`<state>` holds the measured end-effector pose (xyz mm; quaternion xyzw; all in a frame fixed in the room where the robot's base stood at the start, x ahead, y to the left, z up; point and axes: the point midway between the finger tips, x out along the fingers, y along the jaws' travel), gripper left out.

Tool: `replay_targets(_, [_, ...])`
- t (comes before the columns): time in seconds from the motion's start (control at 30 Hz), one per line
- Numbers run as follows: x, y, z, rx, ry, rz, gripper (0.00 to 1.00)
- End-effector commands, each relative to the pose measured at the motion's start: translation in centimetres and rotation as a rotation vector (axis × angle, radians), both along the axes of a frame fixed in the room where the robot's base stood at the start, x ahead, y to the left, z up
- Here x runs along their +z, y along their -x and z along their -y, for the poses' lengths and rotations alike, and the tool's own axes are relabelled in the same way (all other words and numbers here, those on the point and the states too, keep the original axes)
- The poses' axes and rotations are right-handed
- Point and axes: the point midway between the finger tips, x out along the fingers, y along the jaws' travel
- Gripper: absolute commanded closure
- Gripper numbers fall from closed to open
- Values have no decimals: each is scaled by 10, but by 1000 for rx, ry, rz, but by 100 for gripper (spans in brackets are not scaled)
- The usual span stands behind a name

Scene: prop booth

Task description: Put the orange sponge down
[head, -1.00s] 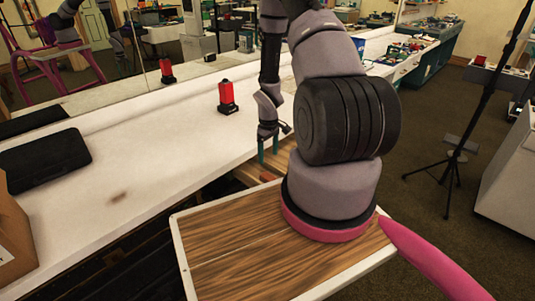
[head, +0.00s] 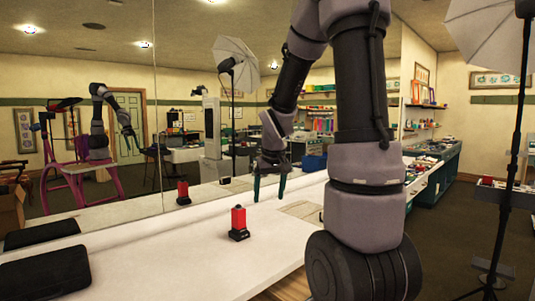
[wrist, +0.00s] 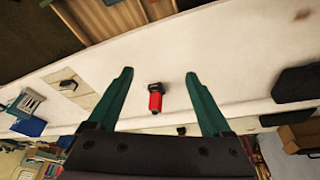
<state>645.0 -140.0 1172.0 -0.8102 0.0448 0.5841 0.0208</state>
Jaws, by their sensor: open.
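My gripper (head: 268,198) has two teal fingers pointing down, spread apart over the white counter (head: 190,260). In the wrist view the gripper (wrist: 159,74) is open with nothing between its fingertips. I cannot make out an orange sponge in either current view. A red block-like device with a black base (head: 239,222) stands upright on the counter, left of and below my gripper. It shows between the fingers in the wrist view (wrist: 155,98), some way off and untouched.
A black pad (head: 45,275) lies on the counter at the near left. A mirror (head: 190,120) runs behind the counter and repeats the arm and device. A tripod stand (head: 505,190) is at the right. Counter between pad and red device is clear.

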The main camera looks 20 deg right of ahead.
Motion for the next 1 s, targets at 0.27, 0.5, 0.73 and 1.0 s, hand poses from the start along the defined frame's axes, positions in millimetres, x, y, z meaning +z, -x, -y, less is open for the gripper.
replay_targets(0.27, [104, 83, -43, -126, -144, 161, 16])
replay_targets(0.5, [146, 152, -72, -181, -284, 251, 16])
replay_targets(0.73, [155, 176, -82, -196, -341, 275, 16])
replay_targets(1.0, [156, 177, -82, -195, -342, 275, 16])
